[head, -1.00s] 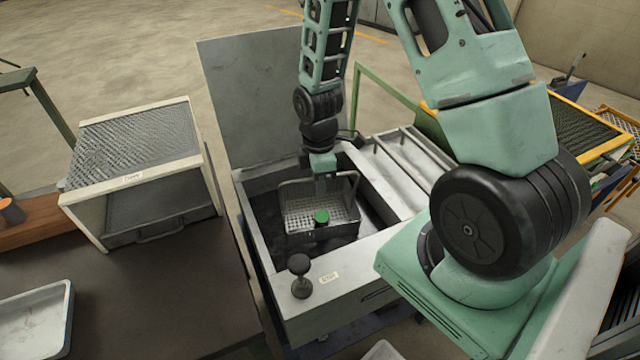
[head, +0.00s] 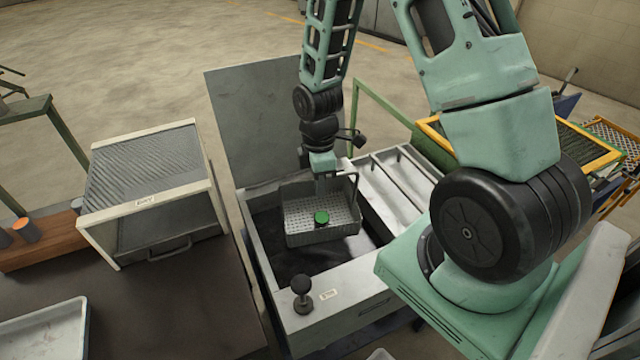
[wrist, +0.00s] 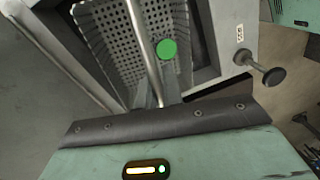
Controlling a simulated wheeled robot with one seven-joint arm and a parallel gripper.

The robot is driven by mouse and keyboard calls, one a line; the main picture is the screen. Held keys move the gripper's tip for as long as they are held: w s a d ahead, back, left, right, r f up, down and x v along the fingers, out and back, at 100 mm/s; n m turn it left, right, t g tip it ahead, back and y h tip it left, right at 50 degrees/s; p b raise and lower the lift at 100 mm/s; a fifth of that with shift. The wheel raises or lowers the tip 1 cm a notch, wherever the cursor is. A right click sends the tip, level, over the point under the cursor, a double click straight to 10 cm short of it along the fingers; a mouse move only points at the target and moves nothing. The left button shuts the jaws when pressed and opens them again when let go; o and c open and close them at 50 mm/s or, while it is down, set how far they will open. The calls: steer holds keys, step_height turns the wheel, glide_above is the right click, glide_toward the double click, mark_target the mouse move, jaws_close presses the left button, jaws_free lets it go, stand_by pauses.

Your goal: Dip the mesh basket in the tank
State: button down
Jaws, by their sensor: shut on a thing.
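The mesh basket (head: 300,237) is a grey perforated tray with a raised wire handle. It hangs inside the walls of the open tank (head: 263,273), over or in its dark contents; whether its underside touches them I cannot tell. A piece with a round green top (head: 321,217) sits in the basket. My gripper (head: 323,186) is shut on the basket's handle from above; the fingertips are partly hidden. In the wrist view the basket (wrist: 112,40), its handle rod (wrist: 145,50) and the green top (wrist: 167,49) lie just beyond my gripper.
A black knob (head: 301,284) stands on the tank's front rim beside a small label. A raised grey panel (head: 262,120) stands behind the tank. A ribbed drain shelf (head: 390,180) adjoins its right. A mesh-topped rack (head: 150,165) and white tray (head: 45,330) are at left.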

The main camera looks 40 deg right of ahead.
steer(key=shift+r+p, duration=1.55)
steer(key=shift+r, duration=0.55)
